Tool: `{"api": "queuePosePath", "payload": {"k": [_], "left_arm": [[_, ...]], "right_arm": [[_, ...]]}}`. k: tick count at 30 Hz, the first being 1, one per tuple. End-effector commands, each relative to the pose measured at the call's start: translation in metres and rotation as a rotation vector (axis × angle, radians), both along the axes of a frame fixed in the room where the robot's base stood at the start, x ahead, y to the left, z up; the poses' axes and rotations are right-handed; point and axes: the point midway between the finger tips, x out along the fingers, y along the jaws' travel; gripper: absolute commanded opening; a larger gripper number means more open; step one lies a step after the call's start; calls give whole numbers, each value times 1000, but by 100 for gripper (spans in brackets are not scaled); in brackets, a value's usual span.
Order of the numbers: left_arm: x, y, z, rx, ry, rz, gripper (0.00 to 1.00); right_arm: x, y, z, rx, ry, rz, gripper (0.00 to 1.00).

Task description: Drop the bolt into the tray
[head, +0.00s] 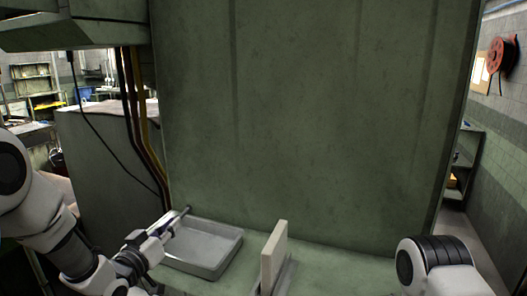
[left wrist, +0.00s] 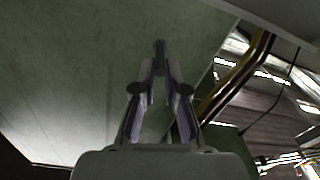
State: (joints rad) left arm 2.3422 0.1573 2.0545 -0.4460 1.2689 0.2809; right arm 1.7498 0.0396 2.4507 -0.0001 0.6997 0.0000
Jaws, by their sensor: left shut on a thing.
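The tray (head: 208,248) is a shallow, empty-looking grey rectangular pan on the green ledge, in the lower middle of the head view. My left gripper (head: 170,224) comes in from the left, above the tray's left rear side. It is shut on the bolt (head: 184,212), a small dark metal piece that sticks out past the fingertips. In the left wrist view the bolt (left wrist: 159,54) shows between the tips of the two fingers of my left gripper (left wrist: 159,75). Part of my right arm shows at lower right, but its gripper is out of view.
An upright pale plate (head: 274,258) stands just right of the tray. A large green machine wall (head: 300,120) rises behind the ledge. Yellow and dark pipes (head: 143,125) run down at its left edge. The space directly above the tray looks free.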

Motion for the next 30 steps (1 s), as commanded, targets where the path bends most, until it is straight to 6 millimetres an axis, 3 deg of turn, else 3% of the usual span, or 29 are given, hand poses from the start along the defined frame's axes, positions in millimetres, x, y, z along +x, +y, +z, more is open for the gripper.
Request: {"api": "queuePosePath", "payload": {"k": [3, 10, 12, 13, 23, 26, 30], "left_arm": [[0, 0, -11, 1, -1, 0, 0], [0, 0, -10, 0, -1, 0, 0], [0, 0, -10, 0, -1, 0, 32], [0, 0, -10, 0, -1, 0, 41], [-2, 1, -11, -1, 1, 1, 41], [-11, 4, -11, -2, 2, 2, 41], [-40, 14, -11, -6, 3, 4, 41]], "right_arm": [[0, 0, -8, 0, -1, -1, 71], [1, 0, -7, 0, -1, -1, 71], [0, 0, -7, 0, -1, -1, 71], [0, 0, -7, 0, -1, 0, 71], [1, 0, -7, 0, -1, -1, 71], [1, 0, -7, 0, -1, -1, 71], [1, 0, -7, 0, -1, -1, 71]]}}
